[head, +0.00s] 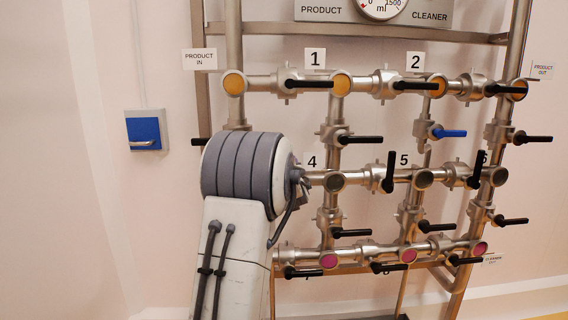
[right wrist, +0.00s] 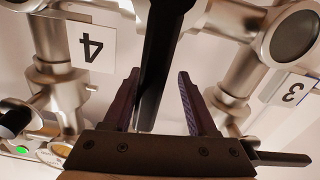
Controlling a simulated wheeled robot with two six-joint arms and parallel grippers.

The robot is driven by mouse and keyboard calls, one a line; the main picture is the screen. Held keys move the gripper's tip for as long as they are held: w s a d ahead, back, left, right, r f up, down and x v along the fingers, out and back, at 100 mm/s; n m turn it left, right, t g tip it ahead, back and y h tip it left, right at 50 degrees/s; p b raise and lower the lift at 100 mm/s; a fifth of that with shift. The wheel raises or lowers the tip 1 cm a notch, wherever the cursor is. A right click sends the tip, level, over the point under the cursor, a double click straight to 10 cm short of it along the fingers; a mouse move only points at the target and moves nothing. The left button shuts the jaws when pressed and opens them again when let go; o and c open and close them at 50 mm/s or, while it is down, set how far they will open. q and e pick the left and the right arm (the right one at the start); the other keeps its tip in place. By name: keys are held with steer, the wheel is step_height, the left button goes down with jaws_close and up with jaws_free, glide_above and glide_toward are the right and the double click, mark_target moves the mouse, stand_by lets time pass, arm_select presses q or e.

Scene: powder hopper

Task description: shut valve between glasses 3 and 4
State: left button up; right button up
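The glass 4 (head: 335,181) sits on the middle pipe row beside its label "4" (head: 311,162) in the head view. Glass 3 and the valve between it and glass 4 are hidden there behind my arm (head: 240,180). The right wrist view is upside down and shows label "4" (right wrist: 91,46), label "3" (right wrist: 289,89) and a dark round glass (right wrist: 296,36) by label 3. A black valve handle (right wrist: 165,35) runs between the two fingers of my right gripper (right wrist: 158,75). The fingers are open on either side, with a gap at the right finger. My left gripper is not in view.
Other black handles surround the spot, including an upright one (head: 388,173) between glasses 4 and 5 and a lower one (head: 352,233). A blue handle (head: 448,133) is at upper right. A blue box (head: 144,132) hangs on the otherwise bare left wall.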

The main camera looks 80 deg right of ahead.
steer(key=b+v, duration=0.1)
steer(key=v, duration=0.9)
steer(key=shift+a, duration=0.3)
stand_by(0.4)
